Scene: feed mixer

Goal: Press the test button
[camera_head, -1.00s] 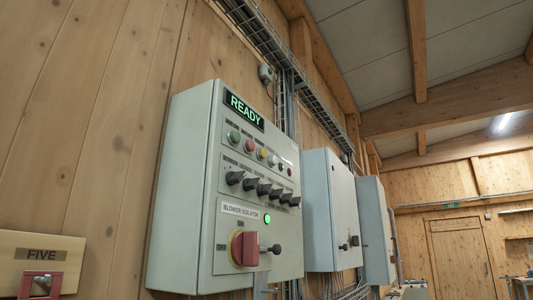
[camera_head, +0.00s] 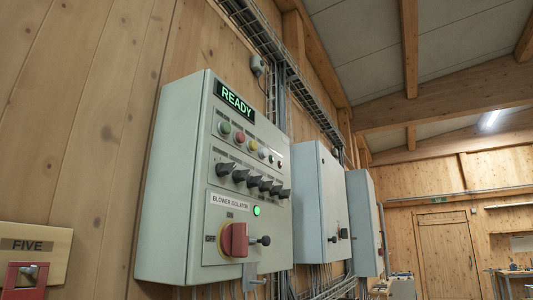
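A grey control cabinet (camera_head: 170,190) hangs on the wooden wall, seen at an angle from below. Its lit display (camera_head: 235,102) reads READY in green. Below it runs a row of small round buttons: a green button (camera_head: 225,128), a red button (camera_head: 239,137), a yellow button (camera_head: 251,145), a pale button (camera_head: 262,153) and darker ones at the right end. Their small labels are too small to read, so I cannot tell which is the test button. Neither of my grippers is in view.
Black selector knobs (camera_head: 239,175) sit below the buttons. A red rotary switch (camera_head: 235,239), labelled BLOWER ISOLATOR, and a lit green lamp (camera_head: 256,211) are lower. More grey cabinets (camera_head: 320,210) stand to the right. A sign (camera_head: 30,246) reading FIVE is at lower left.

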